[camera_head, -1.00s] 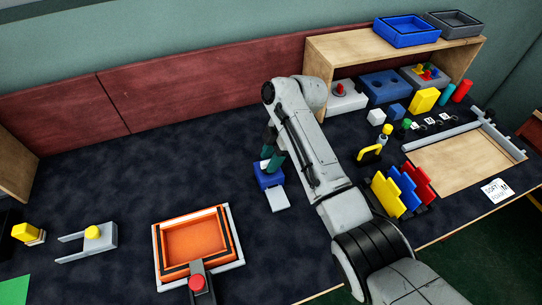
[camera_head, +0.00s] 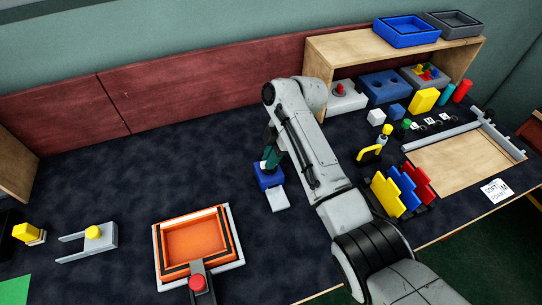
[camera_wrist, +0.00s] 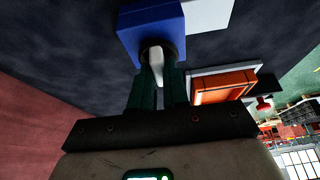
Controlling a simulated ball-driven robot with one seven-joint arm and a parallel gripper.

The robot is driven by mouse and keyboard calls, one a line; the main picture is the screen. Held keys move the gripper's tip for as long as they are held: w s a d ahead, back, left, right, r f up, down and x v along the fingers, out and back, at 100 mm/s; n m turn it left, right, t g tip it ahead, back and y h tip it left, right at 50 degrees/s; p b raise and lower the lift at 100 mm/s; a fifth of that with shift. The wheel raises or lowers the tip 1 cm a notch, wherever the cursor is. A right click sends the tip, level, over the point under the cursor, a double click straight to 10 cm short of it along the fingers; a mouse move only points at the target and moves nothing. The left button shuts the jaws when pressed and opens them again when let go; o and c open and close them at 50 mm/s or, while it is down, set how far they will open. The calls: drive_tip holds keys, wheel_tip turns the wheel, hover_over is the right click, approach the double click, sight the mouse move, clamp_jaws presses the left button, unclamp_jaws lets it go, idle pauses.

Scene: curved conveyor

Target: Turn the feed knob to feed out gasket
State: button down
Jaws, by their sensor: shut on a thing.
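A blue feed box (camera_head: 268,180) stands on the dark mat with a flat light-grey plate (camera_head: 278,199) at its near side. In the wrist view the blue box (camera_wrist: 150,25) carries a pale feed knob (camera_wrist: 157,62) with a dark round base. My gripper (camera_head: 270,157) is at the box in the head view. Its dark green fingers (camera_wrist: 158,80) are shut on the pale knob, one on each side. The fingers partly hide the knob. I cannot make out any gasket strip coming from the box.
An orange tray (camera_head: 195,241) in a white frame, with a red-button clamp (camera_head: 199,284), sits front left of the box. Coloured upright plates (camera_head: 403,192) and a yellow handle (camera_head: 370,152) stand right of my arm. Bare mat lies left of the box.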

drive_tip(key=m+p, duration=0.1)
drive_tip(key=m+t+p, duration=0.1)
drive_tip(key=p, duration=0.1)
drive_tip(key=shift+s+r+m, duration=0.1)
drive_tip(key=shift+r+m, duration=0.1)
drive_tip(key=shift+m, duration=0.2)
drive_tip(key=m+t+p, duration=0.2)
drive_tip(key=m+p, duration=0.2)
drive_tip(key=m, duration=0.1)
drive_tip(key=shift+s+m, duration=0.15)
drive_tip(key=shift+m, duration=0.15)
drive_tip(key=m+t+p, duration=0.1)
drive_tip(key=m, duration=0.1)
drive_tip(key=m+t+h+p, duration=0.1)
drive_tip(key=m, duration=0.2)
drive_tip(key=shift+s+a+f+h, duration=0.1)
drive_tip(key=shift+a+h, duration=0.05)
drive_tip(key=shift+h, duration=0.15)
drive_tip(key=shift+m+t+h+p, duration=0.45)
drive_tip(key=shift+m+h, duration=0.25)
drive_tip(key=shift+m, duration=1.4)
drive_tip(key=c, duration=1.1)
unclamp_jaws()
drive_tip(key=shift+f, duration=0.1)
